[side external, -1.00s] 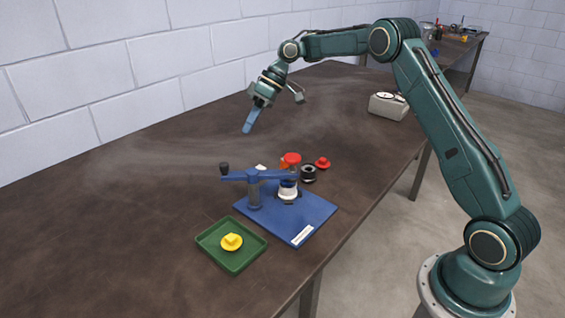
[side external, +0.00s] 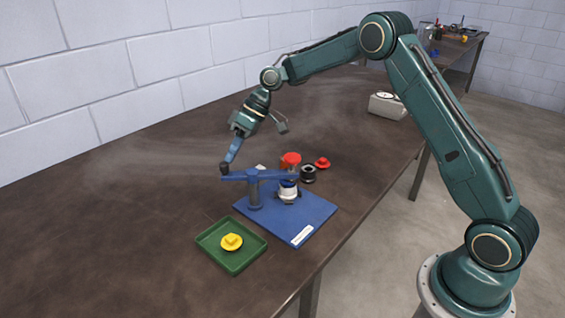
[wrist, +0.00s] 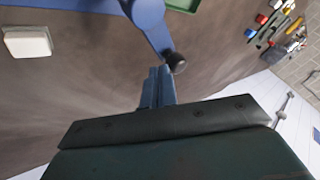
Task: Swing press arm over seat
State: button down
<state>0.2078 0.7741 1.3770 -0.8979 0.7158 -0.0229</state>
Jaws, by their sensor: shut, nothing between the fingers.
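The blue press arm (side external: 250,176) lies level on its post (side external: 255,192), on a blue base plate (side external: 310,213). A black knob (side external: 224,168) ends its left side; its right end, with a red cap (side external: 291,159), is above the white seat (side external: 289,193). A dark band shows on the seat. My gripper (side external: 230,161) is shut and empty, its blue fingers pointing down right at the black knob. In the wrist view the fingertips (wrist: 158,72) are just beside the knob (wrist: 176,62); I cannot tell if they touch.
A green tray (side external: 232,269) with a yellow part (side external: 232,241) stands in front of the plate. A black ring-shaped part (side external: 308,174) and a red part (side external: 323,163) are behind it. A white block (wrist: 28,42) shows in the wrist view. The table's left is clear.

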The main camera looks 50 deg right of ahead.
jog(key=shift+a, duration=0.15)
dwell(0.3)
jog(key=shift+s+a+n+g, duration=0.25)
jog(key=shift+a+n, duration=0.1)
jog(key=shift+a, duration=0.15)
jog(key=shift+s+a+n+g, duration=0.25)
jog(key=shift+a+n, duration=0.1)
jog(key=shift+a, duration=0.1)
jog(key=shift+w, duration=0.1)
jog(key=shift+d+r, duration=0.1)
jog(key=v, duration=1.1)
jog(key=shift+d+r, duration=0.25)
jog(key=shift+d, duration=0.05)
jog(key=shift+r, duration=0.15)
